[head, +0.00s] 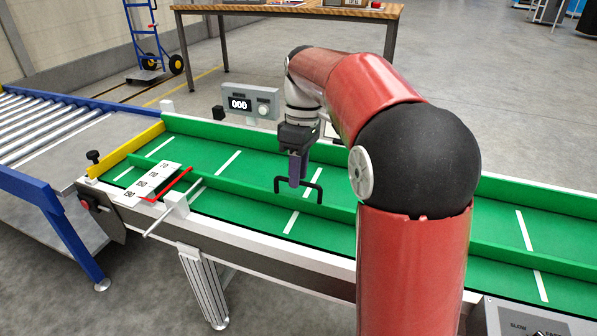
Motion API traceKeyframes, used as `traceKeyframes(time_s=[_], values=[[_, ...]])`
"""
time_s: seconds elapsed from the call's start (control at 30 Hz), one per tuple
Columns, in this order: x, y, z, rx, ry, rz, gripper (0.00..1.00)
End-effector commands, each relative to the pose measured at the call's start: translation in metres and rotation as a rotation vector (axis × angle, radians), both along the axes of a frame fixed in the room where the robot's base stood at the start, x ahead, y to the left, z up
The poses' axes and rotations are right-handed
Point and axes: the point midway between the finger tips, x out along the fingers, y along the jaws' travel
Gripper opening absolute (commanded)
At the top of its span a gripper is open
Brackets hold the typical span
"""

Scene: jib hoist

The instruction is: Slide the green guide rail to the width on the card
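The green guide rail (235,184) runs lengthwise along the green conveyor belt. A black U-shaped handle (319,193) stands on it near the middle. My gripper (296,182) points down at the handle, its fingers overlapping the handle's left part in the picture. I cannot tell whether the fingers are closed on the handle. A white scale plate (150,183) with several printed numbers lies across the left end, with a red marker (178,184) along its right side. Part of a white card (333,132) shows behind my wrist; its writing is hidden.
A grey display box (251,102) reading 000 stands behind the far wall. A white rod and block (175,205) project at the near edge. A roller conveyor (40,125) adjoins at left. A control panel (530,318) sits at lower right. My arm hides part of the belt.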

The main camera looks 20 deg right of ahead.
Motion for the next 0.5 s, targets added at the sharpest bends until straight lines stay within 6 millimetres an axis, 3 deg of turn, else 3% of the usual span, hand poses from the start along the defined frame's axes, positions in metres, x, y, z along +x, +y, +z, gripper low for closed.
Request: traceKeyframes(time_s=[0.17,0.4,0.5], values=[[0.0000,0.0001,0.0001,0.000,0.000,0.000,0.32],[0.0000,0.0001,0.0001,0.000,0.000,0.000,0.03],[-0.0001,0.0002,0.0001,0.000,0.000,0.000,0.00]])
